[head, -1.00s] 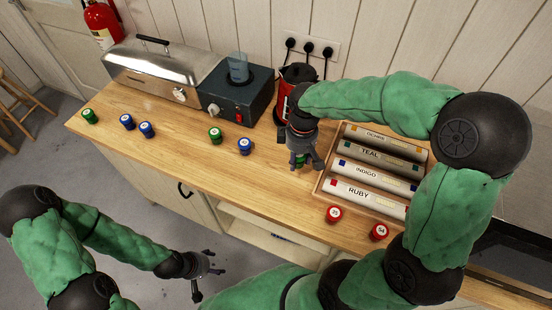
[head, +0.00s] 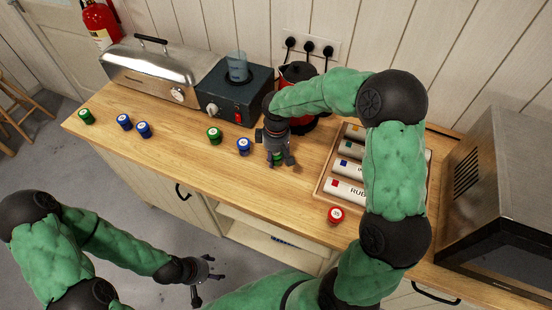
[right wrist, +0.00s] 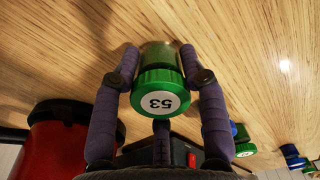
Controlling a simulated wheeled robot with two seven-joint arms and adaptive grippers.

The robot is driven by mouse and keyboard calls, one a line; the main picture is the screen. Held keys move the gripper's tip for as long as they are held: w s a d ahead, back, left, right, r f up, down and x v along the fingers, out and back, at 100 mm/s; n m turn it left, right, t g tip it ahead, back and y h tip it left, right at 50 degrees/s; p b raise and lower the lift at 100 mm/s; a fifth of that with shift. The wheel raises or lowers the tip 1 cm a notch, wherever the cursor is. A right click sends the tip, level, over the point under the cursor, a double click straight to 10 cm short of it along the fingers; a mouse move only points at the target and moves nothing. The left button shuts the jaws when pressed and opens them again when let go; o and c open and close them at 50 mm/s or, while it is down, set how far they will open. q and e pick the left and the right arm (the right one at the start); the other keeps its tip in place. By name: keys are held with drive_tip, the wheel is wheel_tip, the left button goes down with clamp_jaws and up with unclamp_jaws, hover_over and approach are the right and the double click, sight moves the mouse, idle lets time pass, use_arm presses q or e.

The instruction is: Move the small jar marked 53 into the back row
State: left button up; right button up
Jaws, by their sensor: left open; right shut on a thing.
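The small jar marked 53 (right wrist: 158,95) has a green lid with a white label and shows between the fingers of my right gripper in the right wrist view. My right gripper (head: 279,160) is shut on this jar, over the counter to the right of a blue jar (head: 244,147). In the head view only a bit of the jar's green shows between the fingers. More small jars stand to the left: a green one (head: 214,136), two blue ones (head: 124,122) (head: 144,129) and a green one (head: 86,117). My left gripper (head: 205,280) is open and empty, low in front of the counter.
A red kettle (head: 299,73) stands behind my right gripper. A dark heater box (head: 236,98) with a beaker and a steel steamer (head: 152,72) stand along the back. A wooden tray (head: 319,190) of labelled rolls and a red jar (head: 335,215) are to the right, near a microwave (head: 500,190).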

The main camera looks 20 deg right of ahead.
drive_tip(key=shift+f, duration=0.5)
drive_tip(key=shift+f, duration=0.1)
drive_tip(key=o, duration=1.2)
wheel_tip(320, 180, up, 12)
drive_tip(key=p, duration=0.2)
drive_tip(key=shift+p, duration=0.35)
